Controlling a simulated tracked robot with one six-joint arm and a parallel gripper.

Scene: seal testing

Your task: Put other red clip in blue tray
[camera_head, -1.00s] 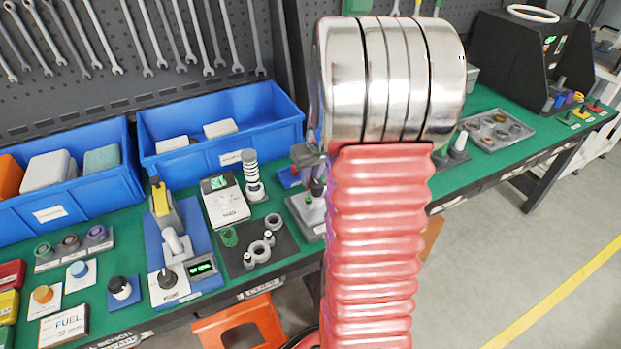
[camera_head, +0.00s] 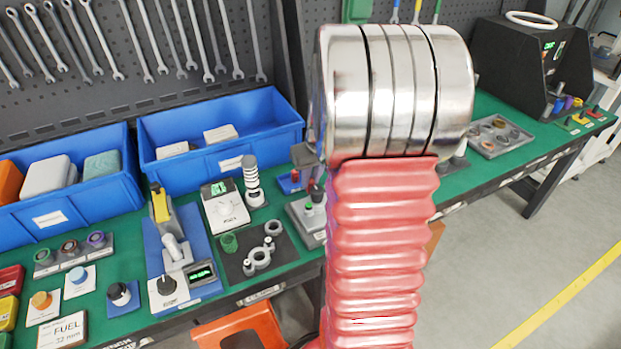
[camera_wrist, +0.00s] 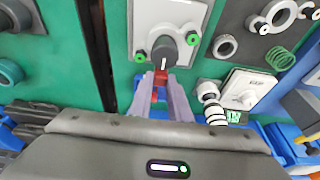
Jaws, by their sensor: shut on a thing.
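In the wrist view my gripper (camera_wrist: 173,86) is closed on a small red clip (camera_wrist: 160,84), which shows between the pale fingers. The fingers point at the table beside a grey box with a dark knob (camera_wrist: 165,52).
The green table is crowded with a yellow-handled press (camera_head: 161,208), a white meter (camera_head: 224,210), a dark mat with rings (camera_head: 262,252) and a striped post (camera_head: 251,182). A grey ring tray (camera_head: 500,138) and a black machine (camera_head: 520,70) stand at the right.

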